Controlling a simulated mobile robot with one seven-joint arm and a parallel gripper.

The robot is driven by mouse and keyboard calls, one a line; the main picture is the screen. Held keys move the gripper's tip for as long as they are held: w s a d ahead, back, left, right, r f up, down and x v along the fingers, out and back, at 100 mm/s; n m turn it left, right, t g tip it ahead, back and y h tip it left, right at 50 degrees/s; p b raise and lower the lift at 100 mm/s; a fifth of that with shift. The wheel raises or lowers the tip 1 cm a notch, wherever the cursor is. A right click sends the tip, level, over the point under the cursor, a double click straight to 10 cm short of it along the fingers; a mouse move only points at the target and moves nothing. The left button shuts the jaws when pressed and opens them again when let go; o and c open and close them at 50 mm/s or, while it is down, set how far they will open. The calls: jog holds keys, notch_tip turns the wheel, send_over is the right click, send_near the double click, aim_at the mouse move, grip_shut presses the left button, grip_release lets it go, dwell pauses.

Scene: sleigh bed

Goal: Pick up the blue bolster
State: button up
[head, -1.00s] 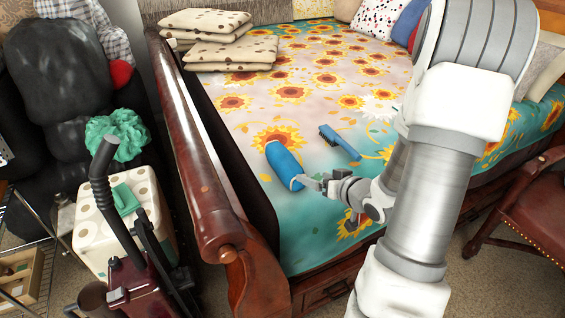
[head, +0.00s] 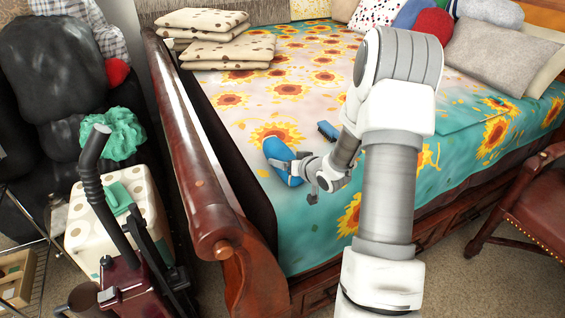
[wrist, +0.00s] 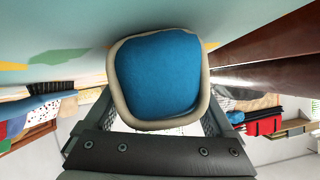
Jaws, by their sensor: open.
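The blue bolster (head: 279,152) lies on the sunflower bedspread near the bed's curved wooden end. In the wrist view the bolster (wrist: 158,75) shows its blue, pale-rimmed end, filling the middle of the picture. My gripper (head: 296,170) is open at the near end of the bolster, with its fingers close around that end. In the wrist view my gripper (wrist: 158,125) has one finger at each side of the bolster. I cannot tell whether the fingers touch it.
A blue brush (head: 327,130) lies just right of the bolster, partly behind my arm. The wooden bed end (head: 195,150) rises to the left. Folded dotted cushions (head: 230,52) lie at the far left of the bed. A red chair (head: 535,205) stands at right.

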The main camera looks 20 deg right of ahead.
jog(key=shift+w+f, duration=0.2)
jog(key=shift+w, duration=0.25)
jog(key=c, duration=1.1)
jog(key=shift+r, duration=0.1)
